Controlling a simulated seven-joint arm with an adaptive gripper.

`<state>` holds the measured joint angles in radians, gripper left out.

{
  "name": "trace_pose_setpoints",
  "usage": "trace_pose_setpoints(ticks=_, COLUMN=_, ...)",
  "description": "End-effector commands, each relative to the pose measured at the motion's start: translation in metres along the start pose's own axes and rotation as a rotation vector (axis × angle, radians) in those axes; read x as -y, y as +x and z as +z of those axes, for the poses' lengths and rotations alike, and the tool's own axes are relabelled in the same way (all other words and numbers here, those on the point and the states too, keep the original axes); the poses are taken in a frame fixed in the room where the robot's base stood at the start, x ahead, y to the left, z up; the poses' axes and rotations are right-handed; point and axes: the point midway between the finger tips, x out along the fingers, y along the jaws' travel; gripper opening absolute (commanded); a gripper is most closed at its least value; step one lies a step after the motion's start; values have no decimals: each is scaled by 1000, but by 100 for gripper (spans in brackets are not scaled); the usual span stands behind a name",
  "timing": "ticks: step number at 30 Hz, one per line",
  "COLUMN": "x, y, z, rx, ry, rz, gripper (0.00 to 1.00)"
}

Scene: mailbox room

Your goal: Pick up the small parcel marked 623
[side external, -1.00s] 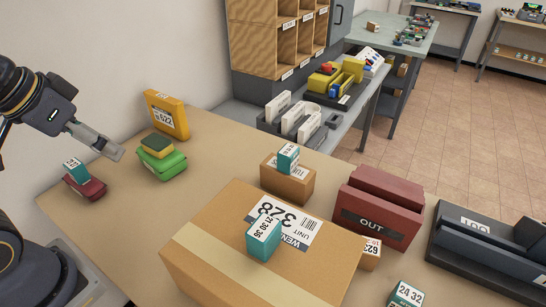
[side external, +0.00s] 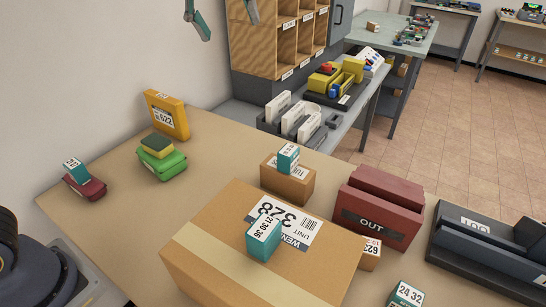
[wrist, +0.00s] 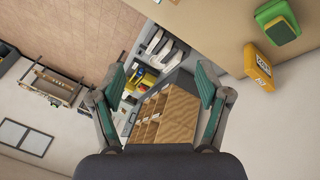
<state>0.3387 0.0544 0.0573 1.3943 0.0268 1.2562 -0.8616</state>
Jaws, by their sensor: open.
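The small brown parcel marked 623 (side external: 371,254) sits on the table in the side view, between the right side of the large cardboard box (side external: 205,245) and the red OUT tray (side external: 378,215). The box hides part of it. My gripper (side external: 224,14) is high at the top edge of the side view, in front of the wall, far up and left of the parcel. Its fingers are apart and empty. In the wrist view my gripper (wrist: 161,80) is spread, with the wooden pigeonholes (wrist: 168,115) beyond it. The parcel is not recognisable in the wrist view.
A teal box (side external: 263,238) lies on the large box. Another brown box (side external: 285,184) carries a small teal box. A yellow 622 packet (side external: 167,115), green packets (side external: 162,162) and a maroon item (side external: 84,186) sit at left. A dark tray (side external: 480,250) stands at right.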

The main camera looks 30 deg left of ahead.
Motion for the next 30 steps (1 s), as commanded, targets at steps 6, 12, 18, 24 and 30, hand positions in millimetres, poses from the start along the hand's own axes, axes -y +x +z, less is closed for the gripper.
trace_pose_setpoints(ticks=6, x=-126, y=102, z=50, rx=93, ry=49, rz=-63, gripper=76)
trace_pose_setpoints(ticks=12, x=-190, y=206, z=158, rx=154, ry=211, rz=-136, gripper=76)
trace_pose_setpoints(ticks=18, x=-189, y=271, z=244, rx=204, ry=343, rz=-220, gripper=76)
trace_pose_setpoints(ticks=24, x=-183, y=293, z=264, rx=214, ry=371, rz=-230, gripper=76)
trace_pose_setpoints(ticks=30, x=-170, y=338, z=272, rx=215, ry=370, rz=-231, gripper=76)
